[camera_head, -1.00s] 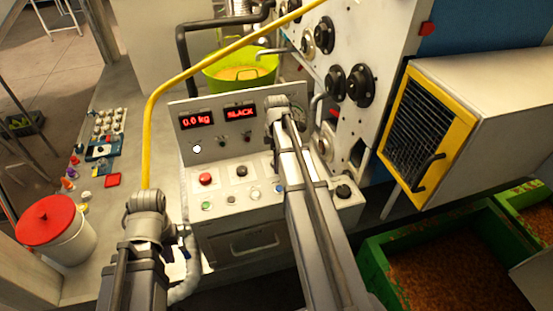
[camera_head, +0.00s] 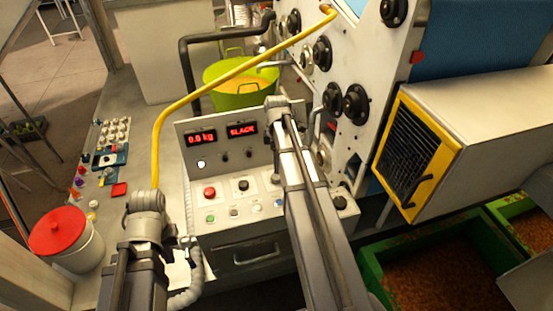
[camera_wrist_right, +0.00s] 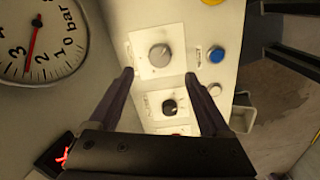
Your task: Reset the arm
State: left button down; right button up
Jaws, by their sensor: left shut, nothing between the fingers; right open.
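A grey-white control console (camera_head: 272,222) stands in the middle of the head view. Its red displays (camera_head: 221,133) read "0.0 kg" and "SLACK". It carries a red button (camera_head: 210,192) and several small buttons and knobs. A yellow bent bar or hose (camera_head: 228,77) runs from the machine at upper right to behind my left wrist. My left gripper (camera_head: 147,203) is left of the console, shut, its fingertips hard to make out. My right gripper (camera_wrist_right: 158,76) is open and empty over the panel. A silver knob (camera_wrist_right: 160,55) and a black knob (camera_wrist_right: 169,106) show between its fingers.
A pressure gauge (camera_wrist_right: 38,38) is beside my right gripper. A red-lidded white bucket (camera_head: 75,243) stands at left. A green tub (camera_head: 240,98) is behind the console. A yellow-framed grille box (camera_head: 418,156) and green bins (camera_head: 372,272) are at right.

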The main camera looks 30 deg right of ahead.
dwell(0.4)
jog(key=s+a+m, duration=0.6)
jog(key=a, duration=0.4)
jog(key=s+a+m, duration=0.5)
jog(key=a+m, duration=0.1)
jog(key=a, duration=0.3)
jog(key=s+a+f+n+b, duration=0.1)
jog(key=s+a+f+b, duration=0.2)
jog(key=a+f+b, duration=0.2)
jog(key=s+a+f+n+h+b, duration=0.1)
jog(key=s+a+f+n+b, duration=0.1)
jog(key=a+f+b, duration=0.4)
notch_tip(320, 180, down, 4)
jog(key=b, duration=0.4)
jog(key=shift+s+a+f+n, duration=0.2)
jog(key=shift+s+a+n, duration=0.1)
jog(key=shift+s, duration=0.1)
